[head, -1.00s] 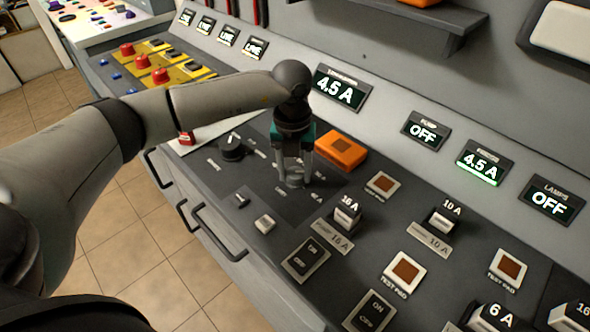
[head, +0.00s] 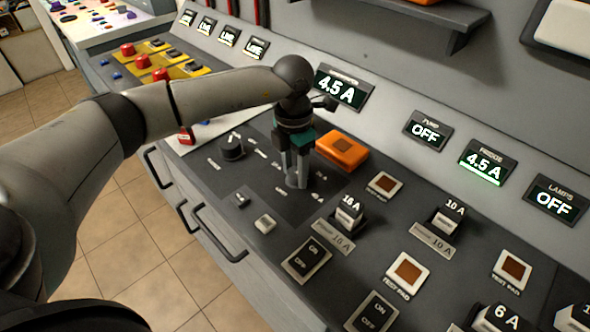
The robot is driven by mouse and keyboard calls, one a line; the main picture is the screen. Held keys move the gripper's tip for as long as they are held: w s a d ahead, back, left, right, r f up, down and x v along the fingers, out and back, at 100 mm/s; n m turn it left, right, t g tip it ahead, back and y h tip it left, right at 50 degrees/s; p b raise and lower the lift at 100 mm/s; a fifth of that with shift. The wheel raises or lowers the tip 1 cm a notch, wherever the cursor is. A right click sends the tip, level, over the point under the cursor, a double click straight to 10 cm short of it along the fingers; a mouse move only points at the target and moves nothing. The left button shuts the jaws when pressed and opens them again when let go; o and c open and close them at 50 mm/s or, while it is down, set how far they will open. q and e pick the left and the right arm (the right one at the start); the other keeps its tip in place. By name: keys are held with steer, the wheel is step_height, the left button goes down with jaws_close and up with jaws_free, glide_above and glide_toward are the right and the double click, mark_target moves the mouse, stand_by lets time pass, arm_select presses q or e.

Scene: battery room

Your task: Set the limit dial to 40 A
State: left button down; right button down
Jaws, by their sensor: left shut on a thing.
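The display above and behind (head: 341,86) reads 4.5 A. My right gripper is not in view.
A black selector knob (head: 232,147) stands to the left of the gripper. An orange block (head: 342,150) lies close on its right. A 16 A breaker (head: 348,213), a 10 A breaker (head: 446,219) and rocker switches (head: 306,259) are nearer and right. A shelf (head: 430,20) overhangs behind.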

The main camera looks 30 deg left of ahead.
mark_target(294, 171)
arm_select(q)
steer(key=shift+m, duration=0.5)
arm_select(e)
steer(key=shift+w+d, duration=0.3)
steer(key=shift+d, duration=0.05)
arm_select(q)
steer(key=shift+c, duration=1.5)
jaws_free()
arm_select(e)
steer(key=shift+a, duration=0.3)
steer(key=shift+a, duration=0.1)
arm_select(q)
steer(key=shift+r, duration=0.3)
step_height(294, 171, up, 15)
steer(key=p, duration=0.2)
steer(key=shift+a+f, duration=0.15)
steer(key=shift+a, duration=0.05)
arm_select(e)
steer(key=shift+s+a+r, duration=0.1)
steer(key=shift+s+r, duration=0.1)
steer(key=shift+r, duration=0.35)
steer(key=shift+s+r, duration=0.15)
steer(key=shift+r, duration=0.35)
arm_select(q)
steer(key=shift+w, duration=0.1)
